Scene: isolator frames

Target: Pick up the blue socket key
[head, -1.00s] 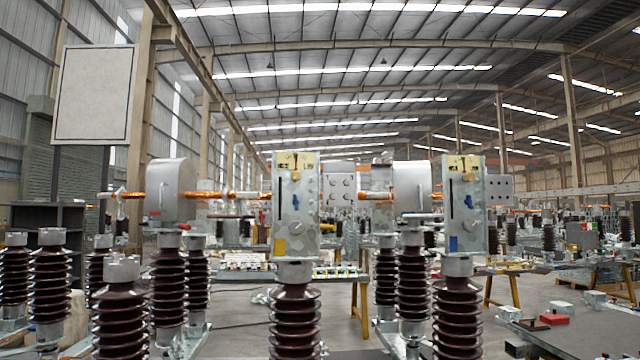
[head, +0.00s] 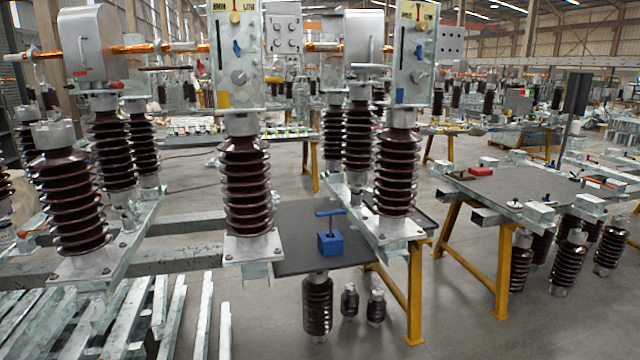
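A blue T-handled key (head: 330,214) stands upright in a blue block (head: 330,244), in the middle of the head view. Its crossbar lies roughly level and its thin shaft goes down into the block, where its lower end is hidden. The block rests on a dark grey tabletop (head: 290,262), near its front edge. My gripper is not in view.
Tall brown ribbed insulators stand left (head: 248,190) and right (head: 396,175) of the key, topped by grey boxes. A table (head: 515,186) stands at right. Steel bars (head: 180,315) lie front left. Open floor (head: 450,335) shows at lower right.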

